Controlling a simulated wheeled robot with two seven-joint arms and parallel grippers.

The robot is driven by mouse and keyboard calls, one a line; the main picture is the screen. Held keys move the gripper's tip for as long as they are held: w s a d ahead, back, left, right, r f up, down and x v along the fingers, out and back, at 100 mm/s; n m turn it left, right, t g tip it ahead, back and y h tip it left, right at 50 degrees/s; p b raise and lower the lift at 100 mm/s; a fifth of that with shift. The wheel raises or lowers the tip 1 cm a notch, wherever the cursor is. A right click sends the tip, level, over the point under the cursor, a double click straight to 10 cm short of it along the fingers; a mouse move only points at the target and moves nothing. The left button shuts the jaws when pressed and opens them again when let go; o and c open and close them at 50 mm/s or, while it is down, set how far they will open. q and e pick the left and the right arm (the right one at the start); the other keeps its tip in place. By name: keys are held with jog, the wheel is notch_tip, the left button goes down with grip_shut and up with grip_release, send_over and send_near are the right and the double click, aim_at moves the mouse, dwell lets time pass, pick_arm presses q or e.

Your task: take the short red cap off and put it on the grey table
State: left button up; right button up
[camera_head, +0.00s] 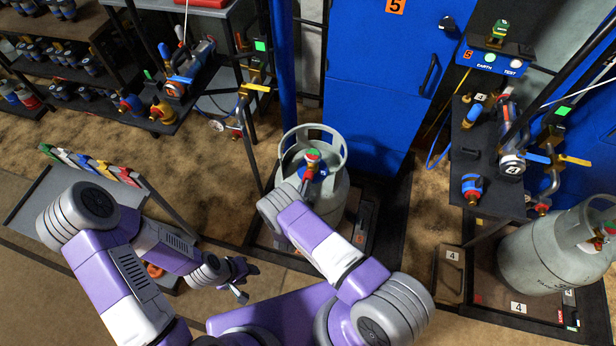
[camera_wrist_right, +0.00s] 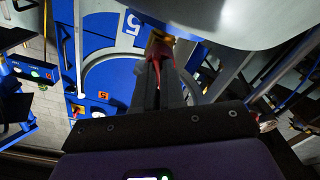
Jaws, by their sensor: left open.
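A grey gas cylinder (camera_head: 335,197) stands upright in the middle of the head view, with a collar around its valve. The valve has a green-topped red part (camera_head: 313,157) and more red just below it. My right gripper is at this valve; in the head view its wrist hides the fingers. In the right wrist view its dark fingers (camera_wrist_right: 157,88) are close together, with a red part (camera_wrist_right: 164,50) at their tips. I cannot tell whether they grip it. My left gripper (camera_head: 238,279) is open and empty, low and left of the cylinder. The grey table (camera_head: 40,200) is at the left, partly behind my left arm.
Coloured tags (camera_head: 95,166) line the grey table's back edge. A blue cabinet (camera_head: 375,85) is behind the middle cylinder. Dark shelves with fittings (camera_head: 75,50) fill the upper left.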

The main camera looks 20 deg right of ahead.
grip_shut()
jog(key=n, duration=0.3)
jog(key=shift+n, duration=0.3)
jog(key=n, duration=0.2)
jog(key=shift+s+n, duration=0.1)
jog(key=shift+n, duration=0.3)
jog(key=shift+s+a, duration=0.3)
jog(key=shift+s, duration=0.05)
jog(key=shift+v, duration=1.05)
